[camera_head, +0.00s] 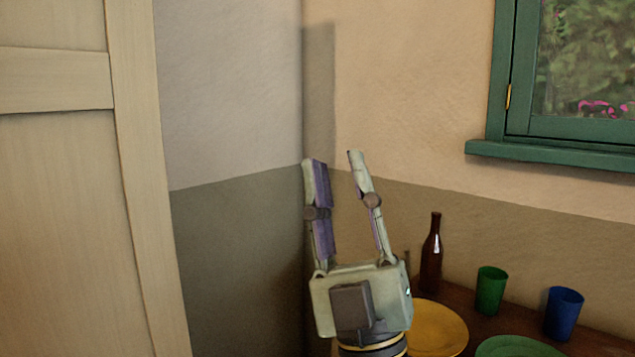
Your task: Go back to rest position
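My gripper (336,165) is in the middle of the view, pointing up, with its two fingers apart. Nothing is between the fingers. Behind it is the corner where the two walls meet. Its base hides part of the table and the left edge of the yellow plate (440,330).
A wooden table (490,328) at the lower right bears a brown bottle (431,260), a green cup (491,290), a blue cup (563,312) and a green plate (515,347). A wooden door or panel (60,200) stands at left. A green-framed window (515,148) is at upper right.

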